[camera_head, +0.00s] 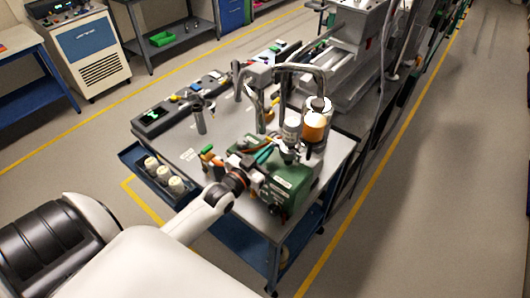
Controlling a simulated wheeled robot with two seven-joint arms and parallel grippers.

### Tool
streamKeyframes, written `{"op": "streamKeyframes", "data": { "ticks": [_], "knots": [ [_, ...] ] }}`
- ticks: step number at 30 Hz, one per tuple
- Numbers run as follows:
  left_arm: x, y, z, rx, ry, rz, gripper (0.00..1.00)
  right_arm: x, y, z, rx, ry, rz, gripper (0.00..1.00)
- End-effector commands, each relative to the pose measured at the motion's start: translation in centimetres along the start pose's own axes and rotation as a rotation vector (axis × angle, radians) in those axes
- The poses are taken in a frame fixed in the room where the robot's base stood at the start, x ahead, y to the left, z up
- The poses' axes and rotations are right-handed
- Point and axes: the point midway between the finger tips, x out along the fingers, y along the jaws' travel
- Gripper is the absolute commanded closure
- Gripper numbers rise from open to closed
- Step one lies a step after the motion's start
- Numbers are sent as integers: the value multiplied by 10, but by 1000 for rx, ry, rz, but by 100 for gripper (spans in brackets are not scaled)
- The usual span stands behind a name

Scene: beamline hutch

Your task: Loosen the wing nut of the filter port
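My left arm comes in from the lower left and reaches over the near end of the grey table (225,135). My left gripper (250,163) is at the far end of this arm, by a green pump-like unit (290,188) with a white label. Its fingers are small and mixed in with the parts behind, so their opening does not show. An orange cylinder (315,127) and a white cylinder (291,128) with a label stand just beyond, under curved grey pipes (298,68). I cannot make out which part is the filter port or its wing nut. My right gripper is out of view.
A blue side tray (137,158) holds white jars (164,173) left of the table. A dark upright cylinder (200,118) and a long dark tray (155,119) stand on the table. Large grey equipment (350,50) fills the back. Floor on the right is clear.

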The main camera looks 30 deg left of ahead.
Motion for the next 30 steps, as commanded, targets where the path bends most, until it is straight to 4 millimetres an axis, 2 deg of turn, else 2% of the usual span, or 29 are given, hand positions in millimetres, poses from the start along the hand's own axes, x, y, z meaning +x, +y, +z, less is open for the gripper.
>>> {"op": "streamKeyframes", "data": {
  "ticks": [6, 11, 20, 25, 30],
  "knots": [
    [1, 0, 1, 1, -2, 0, 100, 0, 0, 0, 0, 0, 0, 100],
    [1, 0, 1, 2, -2, 0, 75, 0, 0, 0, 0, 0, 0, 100],
    [-1, 0, 0, 2, 0, 0, 75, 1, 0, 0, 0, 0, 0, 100],
    [-18, 0, -4, 2, 2, 0, 75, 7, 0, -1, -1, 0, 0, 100],
    [-55, -1, -5, 3, 3, -2, 75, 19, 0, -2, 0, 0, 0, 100]
  ]
}}
